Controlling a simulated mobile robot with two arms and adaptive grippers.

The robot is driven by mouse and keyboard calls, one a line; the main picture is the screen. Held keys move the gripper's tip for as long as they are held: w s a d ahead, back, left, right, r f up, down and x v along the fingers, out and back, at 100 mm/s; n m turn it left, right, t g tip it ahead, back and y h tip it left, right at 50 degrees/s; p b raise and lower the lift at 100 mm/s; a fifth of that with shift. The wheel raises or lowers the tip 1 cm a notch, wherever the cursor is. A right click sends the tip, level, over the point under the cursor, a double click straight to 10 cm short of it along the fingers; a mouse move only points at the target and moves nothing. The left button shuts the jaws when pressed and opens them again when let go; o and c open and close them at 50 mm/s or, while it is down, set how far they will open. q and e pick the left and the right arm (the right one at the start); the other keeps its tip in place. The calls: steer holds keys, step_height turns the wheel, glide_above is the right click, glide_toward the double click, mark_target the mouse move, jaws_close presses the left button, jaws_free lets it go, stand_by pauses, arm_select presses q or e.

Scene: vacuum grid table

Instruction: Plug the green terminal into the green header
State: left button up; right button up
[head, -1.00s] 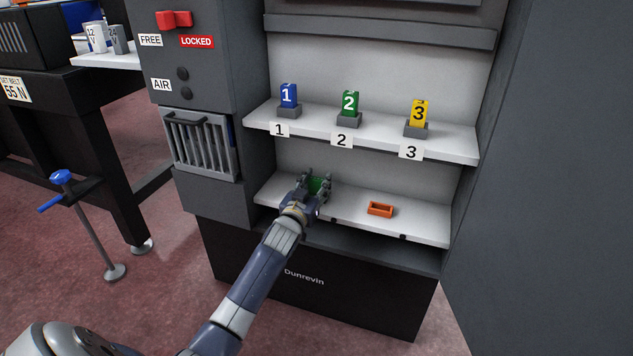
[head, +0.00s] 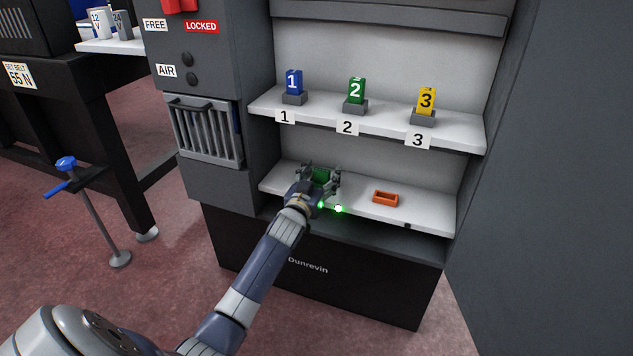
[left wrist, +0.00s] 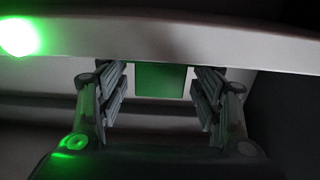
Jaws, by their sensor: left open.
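A green block (head: 320,175) is at the left part of the lower shelf, partly hidden by my left gripper. It also shows as a plain green face in the left wrist view (left wrist: 160,80). I cannot tell the terminal from the header there, nor see the joint between them. My left gripper (head: 319,178) is open, with one finger on each side of the green block. In the left wrist view a gap shows between each finger and the green face. My right gripper is not in view.
A green lamp (head: 338,209) glows on the lower shelf's front edge; another lamp (head: 408,226) is dark. An orange open-topped housing (head: 386,198) sits to the right. Blue (head: 293,82), green (head: 356,90) and yellow (head: 426,101) numbered blocks stand in grey holders on the upper shelf.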

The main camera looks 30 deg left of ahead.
arm_select(q)
steer(key=v, duration=1.1)
steer(key=shift+s, duration=0.4)
steer(key=shift+f, duration=0.1)
